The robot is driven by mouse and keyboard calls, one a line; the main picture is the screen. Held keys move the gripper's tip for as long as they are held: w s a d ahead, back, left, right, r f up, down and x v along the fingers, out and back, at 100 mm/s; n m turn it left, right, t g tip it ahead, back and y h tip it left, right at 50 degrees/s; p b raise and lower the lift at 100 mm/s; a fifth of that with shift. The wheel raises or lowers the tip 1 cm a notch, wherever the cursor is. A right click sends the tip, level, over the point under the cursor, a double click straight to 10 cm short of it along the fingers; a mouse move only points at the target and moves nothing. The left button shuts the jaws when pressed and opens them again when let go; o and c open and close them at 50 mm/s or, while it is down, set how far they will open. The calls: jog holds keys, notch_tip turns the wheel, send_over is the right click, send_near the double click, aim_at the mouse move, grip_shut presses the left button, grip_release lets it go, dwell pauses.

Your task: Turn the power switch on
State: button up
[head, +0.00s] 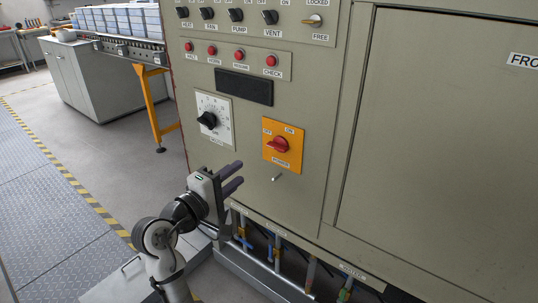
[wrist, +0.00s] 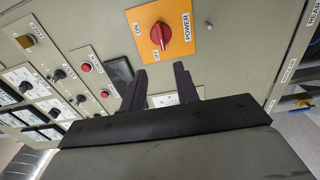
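The power switch is a red rotary knob (head: 279,145) on an orange plate (head: 292,162) on the beige cabinet front. The plate has OFF at upper left and ON at upper right in the head view, and the knob's handle seems to lie toward OFF. In the wrist view the red knob (wrist: 160,36) shows at the top, with its orange plate turned sideways. My gripper (head: 234,178) is in front of the panel, lower left of the switch, apart from it. In the wrist view its two fingers (wrist: 160,84) are spread with nothing between them.
A black dial on a white scale (head: 208,120) is left of the switch. Red buttons (head: 242,57) and black selector knobs (head: 236,15) sit above. A small metal peg (head: 277,178) sticks out below the plate. Pipes with valves (head: 277,254) run along the cabinet's bottom.

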aim_at(275, 148)
jog(key=p+x, duration=0.1)
jog(key=x, duration=0.6)
jog(key=p+x, duration=0.1)
jog(key=x, duration=0.6)
jog(key=shift+s+d+f, duration=0.15)
jog(key=shift+s+d, duration=0.1)
jog(key=shift+d, duration=0.05)
jog(key=shift+c, duration=0.4)
grip_shut()
